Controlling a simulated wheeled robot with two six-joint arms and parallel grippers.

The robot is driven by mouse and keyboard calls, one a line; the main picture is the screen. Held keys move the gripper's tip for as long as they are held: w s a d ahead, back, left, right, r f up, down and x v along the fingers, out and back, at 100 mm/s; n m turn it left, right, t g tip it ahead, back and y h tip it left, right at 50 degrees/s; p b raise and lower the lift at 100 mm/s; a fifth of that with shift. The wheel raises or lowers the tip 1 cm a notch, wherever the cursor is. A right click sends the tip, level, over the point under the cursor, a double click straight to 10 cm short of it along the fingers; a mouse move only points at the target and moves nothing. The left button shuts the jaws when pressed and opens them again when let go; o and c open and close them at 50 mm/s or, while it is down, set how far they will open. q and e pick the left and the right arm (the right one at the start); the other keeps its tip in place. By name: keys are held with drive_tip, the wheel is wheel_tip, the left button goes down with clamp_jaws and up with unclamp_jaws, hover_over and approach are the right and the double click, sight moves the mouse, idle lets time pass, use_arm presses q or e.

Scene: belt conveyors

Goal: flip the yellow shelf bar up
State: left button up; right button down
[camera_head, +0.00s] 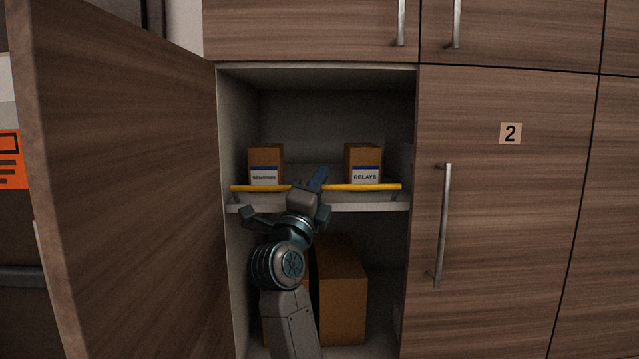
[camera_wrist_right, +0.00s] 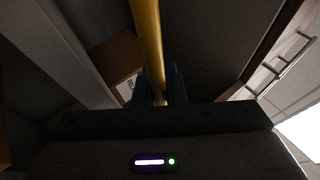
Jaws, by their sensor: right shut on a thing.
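The yellow shelf bar (camera_head: 362,187) runs level across the front of the shelf (camera_head: 340,206) inside the open cabinet, in front of two boxes. My right gripper (camera_head: 318,180) is at the middle of the bar, and its fingers are shut on it. In the right wrist view the yellow bar (camera_wrist_right: 149,45) passes down between the fingertips of my right gripper (camera_wrist_right: 160,88). The part of the bar behind the gripper is hidden in the head view. My left gripper does not show.
A box labelled SENSORS (camera_head: 265,160) and one labelled RELAYS (camera_head: 362,160) stand on the shelf. A larger brown box (camera_head: 342,295) stands below. The open door (camera_head: 125,190) closes off the left side. Closed door 2 (camera_head: 500,210) with its handle (camera_head: 443,225) is at right.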

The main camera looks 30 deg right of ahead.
drive_tip(key=n+y, duration=0.1)
drive_tip(key=w+n+y, duration=0.1)
drive_tip(key=d+g+y, duration=0.1)
drive_tip(key=y, duration=0.1)
drive_tip(key=shift+w+r+n, duration=0.3)
drive_tip(key=shift+r+n, duration=0.05)
drive_tip(key=shift+n, duration=0.05)
drive_tip(key=shift+w+d+f+n+g+y, duration=0.15)
drive_tip(key=shift+w+d+n+g+y, duration=0.25)
drive_tip(key=shift+g+y, duration=0.4)
drive_tip(key=shift+w+d+f+n+g+y, duration=0.15)
drive_tip(key=shift+w+n+g+y, duration=0.3)
drive_tip(key=shift+y, duration=0.55)
drive_tip(key=shift+r, duration=0.1)
drive_tip(key=c, duration=1.8)
unclamp_jaws()
drive_tip(key=shift+o, duration=0.2)
drive_tip(key=shift+d, duration=0.1)
